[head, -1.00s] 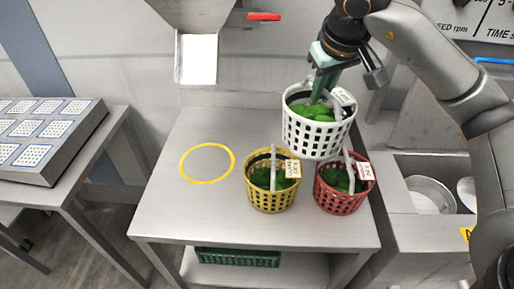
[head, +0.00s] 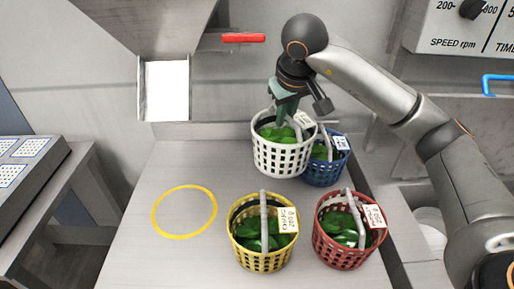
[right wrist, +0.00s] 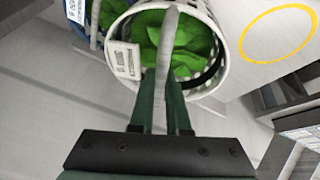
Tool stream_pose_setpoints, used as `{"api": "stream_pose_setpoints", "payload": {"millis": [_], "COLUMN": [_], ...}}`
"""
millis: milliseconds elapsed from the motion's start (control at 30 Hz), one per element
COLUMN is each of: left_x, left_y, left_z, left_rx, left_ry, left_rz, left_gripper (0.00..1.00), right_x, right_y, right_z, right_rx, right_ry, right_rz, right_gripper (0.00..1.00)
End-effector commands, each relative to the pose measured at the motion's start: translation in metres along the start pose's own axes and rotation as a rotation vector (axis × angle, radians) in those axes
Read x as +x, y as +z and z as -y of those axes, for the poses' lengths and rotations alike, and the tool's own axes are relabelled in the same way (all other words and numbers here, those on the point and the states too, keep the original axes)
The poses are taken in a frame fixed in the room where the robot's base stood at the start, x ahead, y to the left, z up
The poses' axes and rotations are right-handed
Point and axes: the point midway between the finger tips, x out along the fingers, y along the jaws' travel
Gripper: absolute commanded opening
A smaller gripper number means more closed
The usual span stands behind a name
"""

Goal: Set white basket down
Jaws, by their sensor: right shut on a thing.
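The white basket (head: 281,155) holds green leaves and has a grey handle and a white tag. My right gripper (head: 285,108) is shut on its handle, and the basket hangs upright, seemingly above the table. In the right wrist view my right gripper's green fingers (right wrist: 160,110) close on the handle over the white basket (right wrist: 222,62). A yellow ring (head: 156,222) is marked on the table's left part and is empty. It also shows in the right wrist view (right wrist: 243,45). My left gripper is not in view.
A blue basket (head: 325,172) stands close behind and right of the white one. A yellow basket (head: 262,262) and a red basket (head: 345,256) stand in front. The steel table (head: 150,265) is clear around the ring. A chute (head: 165,92) is behind.

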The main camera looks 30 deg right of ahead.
Motion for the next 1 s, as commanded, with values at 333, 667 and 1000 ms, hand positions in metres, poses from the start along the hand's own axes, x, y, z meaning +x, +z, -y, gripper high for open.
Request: {"api": "stream_pose_setpoints", "payload": {"millis": [333, 667, 1000], "left_x": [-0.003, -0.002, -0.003], "left_y": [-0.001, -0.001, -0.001], "left_z": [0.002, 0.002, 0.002], "left_rx": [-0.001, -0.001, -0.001], "left_ry": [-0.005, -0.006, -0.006], "left_rz": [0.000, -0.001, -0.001], "left_gripper": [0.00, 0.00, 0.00], "right_x": [0.068, 0.100, 0.131], "right_y": [-0.043, -0.054, -0.044], "right_z": [0.017, 0.023, 0.029], "right_rx": [0.000, 0.001, 0.000], "right_ry": [-0.002, -0.001, -0.002], "right_rz": [0.002, -0.002, -0.004], "right_gripper": [0.00, 0.00, 0.00]}}
